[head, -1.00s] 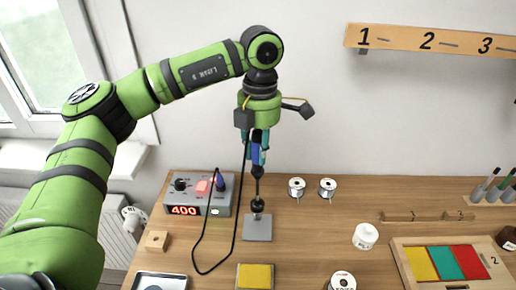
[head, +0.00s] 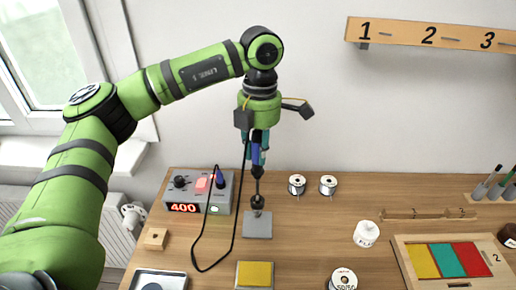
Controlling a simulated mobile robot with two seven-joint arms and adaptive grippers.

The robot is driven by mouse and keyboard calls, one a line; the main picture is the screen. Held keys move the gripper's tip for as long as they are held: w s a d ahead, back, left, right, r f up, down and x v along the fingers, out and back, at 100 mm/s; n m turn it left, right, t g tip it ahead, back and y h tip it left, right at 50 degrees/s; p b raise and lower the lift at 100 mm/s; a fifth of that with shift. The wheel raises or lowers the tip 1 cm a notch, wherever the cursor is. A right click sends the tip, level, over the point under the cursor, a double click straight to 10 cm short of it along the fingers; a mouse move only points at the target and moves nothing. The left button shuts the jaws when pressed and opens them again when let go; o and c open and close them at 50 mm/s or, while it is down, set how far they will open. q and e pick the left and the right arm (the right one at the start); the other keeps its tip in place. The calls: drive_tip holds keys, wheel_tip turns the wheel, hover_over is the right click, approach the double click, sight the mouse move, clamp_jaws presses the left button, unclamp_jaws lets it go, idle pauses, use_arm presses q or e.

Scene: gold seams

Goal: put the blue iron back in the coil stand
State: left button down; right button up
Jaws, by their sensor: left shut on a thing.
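The blue iron (head: 256,154) is upright in my left gripper (head: 257,146), its dark lower part pointing down. My left gripper is shut on it, above the coil stand. The coil stand (head: 257,224) is a grey square plate with a dark coil holder at its back. The iron's tip is at or just in the top of the coil; I cannot tell how deep. A black cord runs from the iron down in a loop to the station. My right gripper is not in view.
The control station (head: 184,208) showing 400 stands left of the stand. A yellow sponge (head: 255,275) lies in front. Two solder spools (head: 297,185) (head: 328,186) stand behind right. A white jar (head: 366,234) and a colour tray (head: 400,250) are at right.

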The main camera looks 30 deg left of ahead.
sight(258, 193)
use_arm(q)
drive_tip(key=shift+f+b, duration=3.9)
drive_tip(key=shift+f, duration=1.2)
idle(1.2)
drive_tip(key=c, duration=1)
unclamp_jaws()
drive_tip(key=o, duration=0.5)
drive_tip(key=shift+r, duration=0.15)
drive_tip(key=shift+r+p, duration=2.5)
drive_tip(key=shift+r, duration=0.9)
